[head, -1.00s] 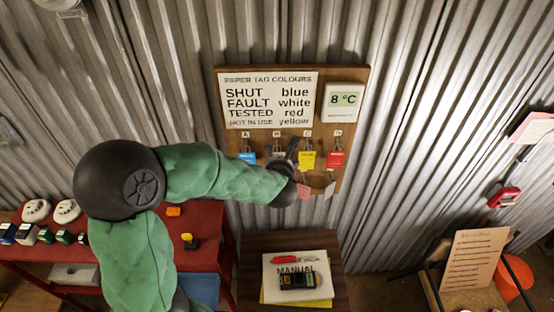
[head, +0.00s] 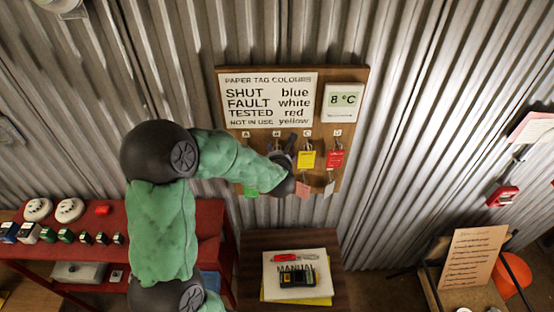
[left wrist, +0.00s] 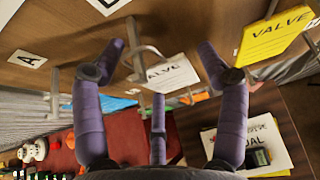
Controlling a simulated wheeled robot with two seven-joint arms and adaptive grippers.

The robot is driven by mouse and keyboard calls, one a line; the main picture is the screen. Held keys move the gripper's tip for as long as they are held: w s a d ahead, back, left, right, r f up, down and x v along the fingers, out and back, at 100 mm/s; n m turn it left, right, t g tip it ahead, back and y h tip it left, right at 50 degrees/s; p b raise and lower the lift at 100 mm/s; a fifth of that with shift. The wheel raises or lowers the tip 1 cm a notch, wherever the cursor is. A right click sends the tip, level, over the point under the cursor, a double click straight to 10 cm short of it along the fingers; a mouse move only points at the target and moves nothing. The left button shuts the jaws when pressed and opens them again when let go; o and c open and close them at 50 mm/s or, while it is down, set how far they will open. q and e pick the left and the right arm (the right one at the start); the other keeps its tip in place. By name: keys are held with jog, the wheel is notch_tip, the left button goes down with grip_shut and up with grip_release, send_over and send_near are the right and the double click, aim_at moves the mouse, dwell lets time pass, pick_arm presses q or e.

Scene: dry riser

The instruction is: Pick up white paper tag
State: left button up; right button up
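A white paper tag marked VALVE (left wrist: 175,72) hangs from a hook on the wooden board (head: 355,120), between the spread fingers of my left gripper (left wrist: 160,62) in the left wrist view. The fingers are open and appear apart from the tag. In the head view my left gripper (head: 284,158) is at the board, below the B label, and hides that tag. Another pale tag (head: 329,189) hangs in the lower row at the right. My right gripper is in neither view.
Yellow (head: 306,159) and red (head: 336,158) tags hang just right of my gripper. A pink tag (head: 303,189) hangs below and a green tag (head: 250,184) to the left. A brown table (head: 252,290) with a manual (head: 290,268) stands below; a red bench (head: 205,220) is at left.

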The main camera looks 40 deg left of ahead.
pick_arm(q)
jog(key=c, duration=0.4)
jog(key=shift+c, duration=0.2)
jog(key=shift+r, duration=0.1)
jog(key=shift+s+d+r, duration=0.2)
jog(key=shift+d+r, duration=0.05)
jog(key=shift+r, duration=0.4)
jog(key=s+d, duration=0.3)
jog(key=s, duration=0.1)
jog(key=s+d+b, duration=0.1)
jog(key=s+d, duration=0.3)
jog(key=s+d+b, duration=0.1)
jog(key=s+d, duration=0.2)
jog(key=s, duration=0.1)
jog(key=shift+s+d, duration=0.15)
jog(key=shift+d, duration=0.05)
jog(key=shift+s+d, duration=0.4)
jog(key=shift+s, duration=0.2)
